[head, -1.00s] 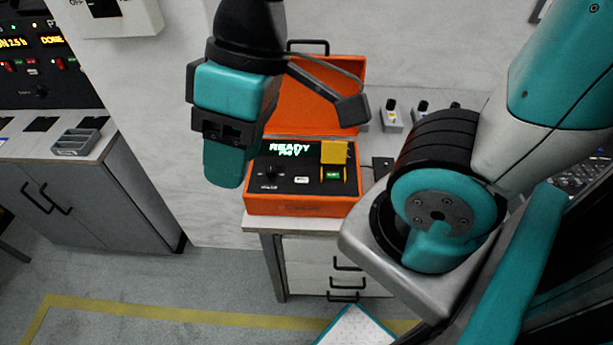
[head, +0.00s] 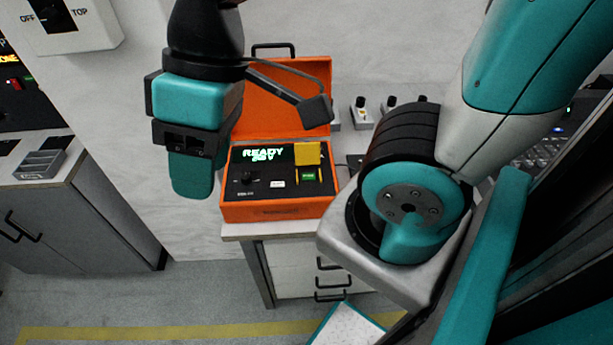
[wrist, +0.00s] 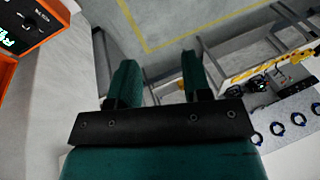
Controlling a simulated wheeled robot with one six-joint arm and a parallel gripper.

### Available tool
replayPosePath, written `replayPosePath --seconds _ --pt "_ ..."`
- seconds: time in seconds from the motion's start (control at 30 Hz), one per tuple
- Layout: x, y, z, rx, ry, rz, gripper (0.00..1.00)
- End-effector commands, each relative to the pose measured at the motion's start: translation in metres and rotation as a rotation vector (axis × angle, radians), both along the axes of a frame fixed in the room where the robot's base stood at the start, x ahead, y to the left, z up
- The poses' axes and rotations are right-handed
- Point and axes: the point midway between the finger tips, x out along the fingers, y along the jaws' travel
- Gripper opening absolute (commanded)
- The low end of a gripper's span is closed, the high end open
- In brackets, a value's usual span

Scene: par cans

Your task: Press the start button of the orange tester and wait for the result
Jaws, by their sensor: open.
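The orange tester (head: 277,212) sits on a small white cabinet in the head view, its lid raised at the back. Its display (head: 264,155) reads READY with a second line that is hard to make out. A yellow flap (head: 306,153) stands up above a green button (head: 308,176) on the right of its panel. A black knob is on the left. My gripper (head: 192,175) is left of the tester, in front of its left edge. In the wrist view my gripper (wrist: 158,80) is open and empty, with the tester's corner (wrist: 50,12) at the upper left.
The cabinet (head: 300,262) has drawers with black handles. A grey tray (head: 40,163) lies on the left counter. Small switch boxes (head: 361,112) stand behind the tester to the right. Metal frames and a panel with blue rings (wrist: 298,118) show right in the wrist view.

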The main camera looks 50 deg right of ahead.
Motion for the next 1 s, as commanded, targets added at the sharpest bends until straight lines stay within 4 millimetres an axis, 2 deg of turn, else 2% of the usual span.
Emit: replayPosePath --seconds 0.4,0.47,0.6,1.0 --pt "0.0000 0.0000 0.0000 0.000 0.000 0.000 0.45" --pt "0.0000 0.0000 0.0000 0.000 0.000 0.000 0.33" --pt "0.0000 0.0000 0.0000 0.000 0.000 0.000 0.01" --pt "0.0000 0.0000 0.0000 0.000 0.000 0.000 0.00"
